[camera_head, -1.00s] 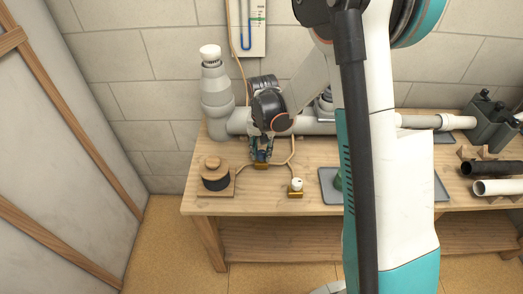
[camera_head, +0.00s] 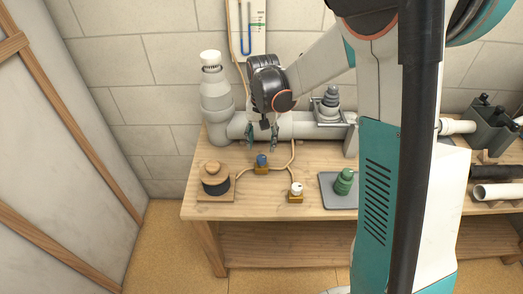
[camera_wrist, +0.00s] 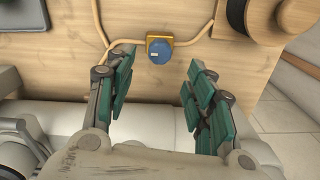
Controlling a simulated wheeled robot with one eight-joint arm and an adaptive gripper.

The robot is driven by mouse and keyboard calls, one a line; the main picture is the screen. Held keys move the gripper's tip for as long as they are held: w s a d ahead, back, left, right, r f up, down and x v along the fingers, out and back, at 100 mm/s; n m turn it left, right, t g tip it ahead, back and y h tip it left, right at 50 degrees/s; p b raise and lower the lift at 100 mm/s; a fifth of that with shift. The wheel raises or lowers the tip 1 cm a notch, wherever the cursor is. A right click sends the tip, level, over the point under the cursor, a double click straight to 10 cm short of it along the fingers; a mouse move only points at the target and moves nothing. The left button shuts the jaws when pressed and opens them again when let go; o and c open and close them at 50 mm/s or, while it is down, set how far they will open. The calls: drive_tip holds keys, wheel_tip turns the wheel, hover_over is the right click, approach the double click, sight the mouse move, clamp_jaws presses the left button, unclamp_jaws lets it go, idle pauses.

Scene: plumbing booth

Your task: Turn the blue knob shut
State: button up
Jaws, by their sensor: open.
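The blue knob (camera_head: 262,160) sits on a small brass valve (camera_head: 261,170) in a thin tan pipe line on the wooden bench. In the wrist view the blue knob (camera_wrist: 159,52) shows from above, with a small light mark on its face, on its brass base (camera_wrist: 152,39). My gripper (camera_head: 262,148) is open and empty, above and behind the knob, by the grey pipe. In the wrist view my gripper (camera_wrist: 158,75) has its green-padded fingers spread wide, with the knob beyond the gap between their tips. The fingers do not touch the knob.
A wooden-topped spool (camera_head: 215,175) stands left. A thick grey pipe (camera_head: 300,122) runs behind. A green fitting (camera_head: 344,180) rests on a grey tray (camera_head: 331,200).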

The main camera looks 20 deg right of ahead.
drive_tip(key=shift+r, duration=2.35)
drive_tip(key=shift+s+r, duration=0.1)
drive_tip(key=s+r+n+t, duration=0.3)
drive_tip(key=s+r, duration=0.7)
drive_tip(key=s, duration=0.1)
drive_tip(key=s+n+t, duration=0.2)
drive_tip(key=s+t, duration=0.2)
drive_tip(key=s, duration=0.7)
drive_tip(key=shift+s+r+n, duration=0.15)
drive_tip(key=shift+s+n, duration=0.15)
drive_tip(key=shift+s, duration=0.05)
